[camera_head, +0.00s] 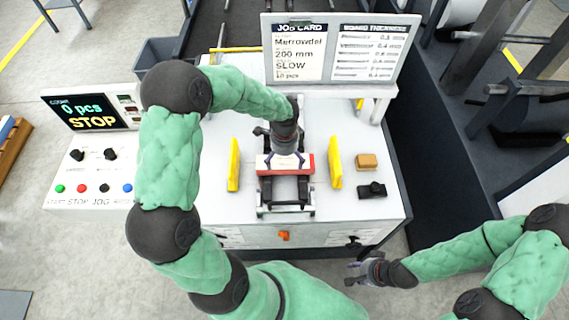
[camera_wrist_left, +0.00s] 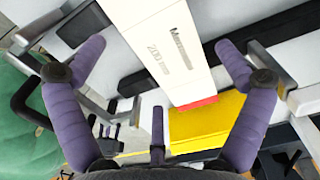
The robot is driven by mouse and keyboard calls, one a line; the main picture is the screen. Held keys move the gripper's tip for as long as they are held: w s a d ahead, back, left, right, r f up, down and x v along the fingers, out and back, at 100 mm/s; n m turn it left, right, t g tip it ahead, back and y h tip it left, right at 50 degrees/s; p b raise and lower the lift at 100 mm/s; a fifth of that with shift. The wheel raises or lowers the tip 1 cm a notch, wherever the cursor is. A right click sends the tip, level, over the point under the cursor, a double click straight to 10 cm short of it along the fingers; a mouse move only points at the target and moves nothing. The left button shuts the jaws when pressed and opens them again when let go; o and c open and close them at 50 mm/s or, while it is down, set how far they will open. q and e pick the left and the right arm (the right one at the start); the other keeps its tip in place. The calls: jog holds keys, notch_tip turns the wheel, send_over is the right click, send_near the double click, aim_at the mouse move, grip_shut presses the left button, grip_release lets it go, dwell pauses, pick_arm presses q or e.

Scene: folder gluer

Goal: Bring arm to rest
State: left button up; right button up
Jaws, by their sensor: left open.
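My left arm reaches over the white machine table. Its gripper (camera_head: 284,158) is above the black-railed carriage at the table's middle. In the left wrist view the purple fingers of this gripper (camera_wrist_left: 160,55) are spread apart. In the head view the white and red carton (camera_head: 307,164) lies across the carriage, partly hidden by the gripper. My right gripper (camera_head: 364,272) is off the table's front right; its opening is too small to judge.
Yellow guides (camera_head: 234,164) and (camera_head: 335,162) flank the carriage. A tan block (camera_head: 366,161) and a black clip-like part (camera_head: 371,190) lie on the right. The job card board (camera_head: 338,50) stands behind. The control panel (camera_head: 90,180) and its STOP display (camera_head: 93,110) are left.

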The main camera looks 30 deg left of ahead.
pick_arm(q)
notch_tip(320, 180, up, 8)
dwell(0.4)
jog(key=shift+r, duration=0.2)
